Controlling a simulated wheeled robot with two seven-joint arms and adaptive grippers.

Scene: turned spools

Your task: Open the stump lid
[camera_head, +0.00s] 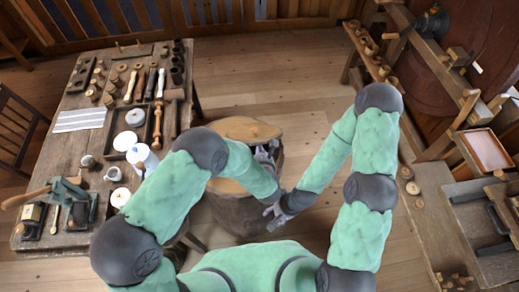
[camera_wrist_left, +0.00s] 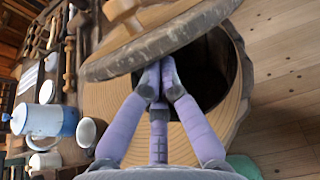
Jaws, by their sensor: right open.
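The stump (camera_head: 237,213) is a hollow round wooden container on the floor. Its round lid (camera_head: 240,124) is raised and tilted, with a gap below it. In the left wrist view the lid (camera_wrist_left: 190,30) shows its bark-edged rim, and the dark hollow (camera_wrist_left: 213,75) is partly uncovered beside the pale stump rim (camera_wrist_left: 240,95). My left gripper (camera_head: 265,154) is at the gap; its lilac fingers (camera_wrist_left: 160,85) reach to the lid's edge, tips partly hidden, so its grip is unclear. My right gripper (camera_head: 277,207) is open beside the stump's near right side.
A workbench (camera_head: 75,155) with spools, tools and white crockery stands on the left. A large wooden wheel machine (camera_head: 460,60) and a side bench (camera_head: 425,220) are on the right. The plank floor behind the stump is clear.

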